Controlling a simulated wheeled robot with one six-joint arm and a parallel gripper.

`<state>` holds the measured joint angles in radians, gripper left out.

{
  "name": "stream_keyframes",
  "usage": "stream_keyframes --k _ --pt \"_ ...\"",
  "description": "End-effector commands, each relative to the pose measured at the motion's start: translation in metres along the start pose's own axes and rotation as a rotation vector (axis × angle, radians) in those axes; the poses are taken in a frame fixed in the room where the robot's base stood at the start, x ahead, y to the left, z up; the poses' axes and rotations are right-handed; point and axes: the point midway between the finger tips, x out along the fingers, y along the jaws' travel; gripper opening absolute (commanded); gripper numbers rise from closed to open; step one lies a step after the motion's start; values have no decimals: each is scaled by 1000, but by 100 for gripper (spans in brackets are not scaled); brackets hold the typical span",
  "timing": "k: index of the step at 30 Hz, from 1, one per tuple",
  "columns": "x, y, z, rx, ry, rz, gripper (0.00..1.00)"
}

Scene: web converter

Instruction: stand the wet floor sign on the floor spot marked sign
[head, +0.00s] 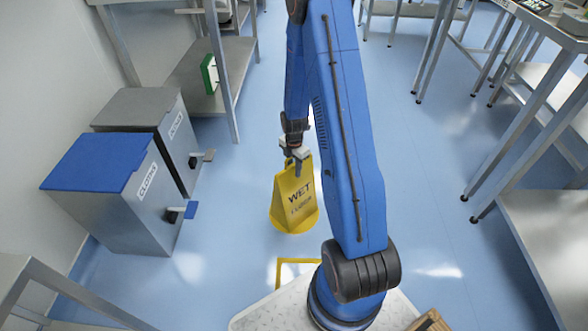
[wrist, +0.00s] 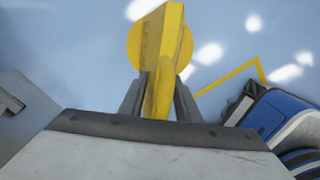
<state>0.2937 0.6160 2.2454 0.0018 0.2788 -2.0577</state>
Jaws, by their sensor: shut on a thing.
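The yellow wet floor sign (head: 301,200) is upright in the middle of the head view, with dark "WET FLOOR" lettering on its face. My gripper (head: 298,157) is shut on its top edge from above. In the wrist view the sign (wrist: 166,60) runs down between both fingers (wrist: 160,98). A rounded yellow shape (wrist: 135,45) shows at its lower end; I cannot tell if it is a base or a floor marking. I cannot tell whether the sign touches the floor. A yellow outline (head: 277,272) on the floor lies nearer my base, partly hidden by my body; no label on it is readable.
Two bins stand at left, one blue-lidded (head: 95,165) marked "CLOTHS", one grey-lidded (head: 138,108), with pedals projecting. A metal shelf (head: 195,85) stands behind them. Steel tables (head: 545,215) line the right. Blue floor (head: 235,190) around the sign is clear.

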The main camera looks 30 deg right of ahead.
Motion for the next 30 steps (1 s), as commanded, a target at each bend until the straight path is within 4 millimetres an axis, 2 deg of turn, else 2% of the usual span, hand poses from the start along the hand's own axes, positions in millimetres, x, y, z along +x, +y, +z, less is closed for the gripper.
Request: stream_keyframes --k 5,6,8,20,23,30 --pt "2 0 0 0 0 0 0" --pt "2 0 0 0 0 0 37" --pt "2 0 0 0 0 -1 49" --pt "-4 0 0 0 0 1 49" --pt "-13 0 0 0 0 1 49" --pt "-51 1 0 0 -1 3 49"
